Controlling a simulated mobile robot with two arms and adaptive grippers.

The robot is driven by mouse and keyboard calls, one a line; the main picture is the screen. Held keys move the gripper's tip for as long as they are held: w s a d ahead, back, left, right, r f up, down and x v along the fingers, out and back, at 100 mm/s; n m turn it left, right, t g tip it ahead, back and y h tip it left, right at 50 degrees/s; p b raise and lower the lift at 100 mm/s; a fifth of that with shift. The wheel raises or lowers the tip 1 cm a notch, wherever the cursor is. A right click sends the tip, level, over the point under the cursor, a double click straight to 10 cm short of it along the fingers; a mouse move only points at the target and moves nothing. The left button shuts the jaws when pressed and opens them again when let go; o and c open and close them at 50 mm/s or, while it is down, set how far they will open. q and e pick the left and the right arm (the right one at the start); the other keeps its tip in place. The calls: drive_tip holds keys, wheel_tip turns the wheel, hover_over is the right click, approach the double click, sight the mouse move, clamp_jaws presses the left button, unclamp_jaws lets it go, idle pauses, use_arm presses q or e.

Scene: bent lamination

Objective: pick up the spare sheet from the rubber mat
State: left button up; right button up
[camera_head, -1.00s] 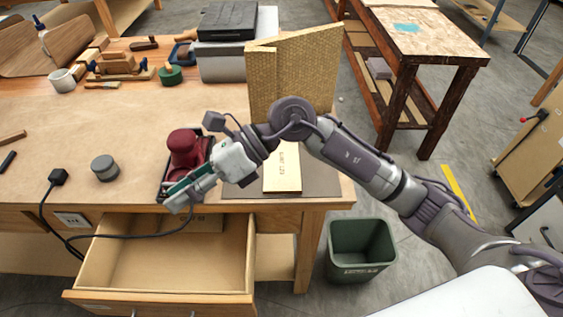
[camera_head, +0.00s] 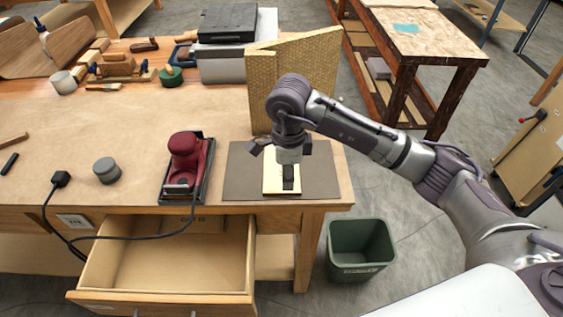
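The spare sheet (camera_head: 271,180), a small pale wood rectangle, lies on the dark rubber mat (camera_head: 323,175) at the right front of the workbench. My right gripper (camera_head: 289,182) points down over the sheet and covers part of it. I see a dark finger in front of the sheet; the gap between the fingers does not show, and I cannot tell whether they touch the sheet. My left gripper is not in view.
A red sander (camera_head: 187,155) stands on a dark tray left of the mat. Tan textured panels (camera_head: 312,70) stand behind the mat. The drawer (camera_head: 160,297) is open below the bench front. A green bin (camera_head: 360,250) stands on the floor at right.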

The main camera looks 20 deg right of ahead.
sight(284, 192)
drive_tip(key=f, duration=0.1)
drive_tip(key=f+p, duration=0.1)
drive_tip(key=f, duration=0.1)
drive_tip(key=f+p, duration=0.1)
drive_tip(key=f, duration=0.1)
drive_tip(key=shift+w+a+f, duration=0.2)
drive_tip(key=shift+a+f, duration=0.05)
drive_tip(key=shift+a, duration=0.1)
drive_tip(key=shift+f, duration=0.15)
clamp_jaws()
